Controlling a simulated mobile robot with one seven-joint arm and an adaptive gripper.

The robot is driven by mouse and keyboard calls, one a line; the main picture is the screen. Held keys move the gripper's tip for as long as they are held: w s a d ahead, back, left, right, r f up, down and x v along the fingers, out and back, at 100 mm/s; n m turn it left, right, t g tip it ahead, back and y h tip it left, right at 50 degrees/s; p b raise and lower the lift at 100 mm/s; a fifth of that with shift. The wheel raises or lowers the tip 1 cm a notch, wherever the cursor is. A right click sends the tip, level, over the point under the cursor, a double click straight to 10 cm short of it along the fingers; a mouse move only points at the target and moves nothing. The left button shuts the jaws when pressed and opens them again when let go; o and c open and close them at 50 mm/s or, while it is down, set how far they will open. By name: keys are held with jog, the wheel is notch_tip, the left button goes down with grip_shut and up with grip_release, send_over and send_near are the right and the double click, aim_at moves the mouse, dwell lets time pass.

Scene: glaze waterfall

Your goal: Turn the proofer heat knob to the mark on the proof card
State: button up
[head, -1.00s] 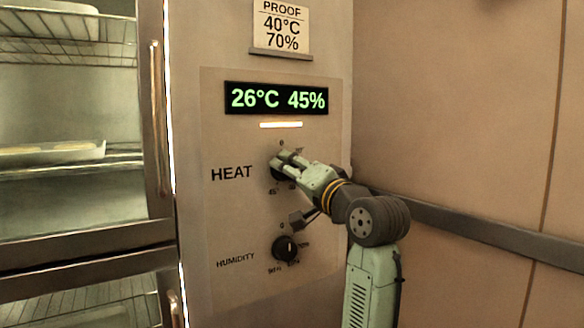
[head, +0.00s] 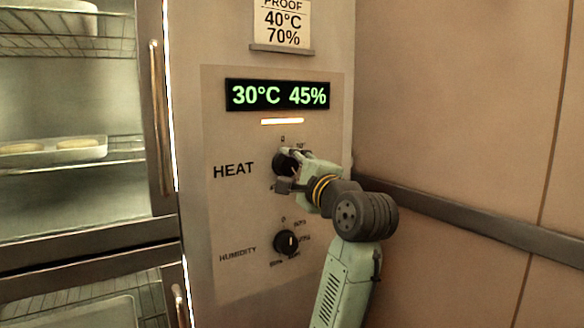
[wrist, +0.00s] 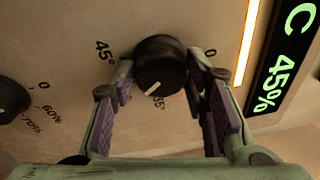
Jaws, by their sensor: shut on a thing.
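The black heat knob (head: 283,163) sits beside the word HEAT on the steel panel. My gripper (head: 287,170) is on it and covers part of the knob and its dial marks. In the wrist view my gripper (wrist: 162,68) has one finger on each side of the heat knob (wrist: 160,60), shut on it. The knob's white pointer line faces a partly hidden label between 45° and 0. The proof card (head: 282,28) above reads 40°C 70%. The green display (head: 278,95) reads 30°C 45%.
The humidity knob (head: 285,243) is just below my gripper. A glass door with a long vertical handle (head: 158,115) stands at left. A dark rail (head: 460,215) runs along the wall at right.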

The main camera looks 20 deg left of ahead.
jog(key=shift+r+m, duration=0.2)
jog(key=shift+m, duration=0.5)
jog(key=o, duration=1.1)
jog(key=shift+f, duration=0.1)
jog(key=shift+o, duration=0.2)
jog(key=r+v, duration=0.1)
jog(key=v, duration=1.1)
jog(key=shift+f, duration=0.45)
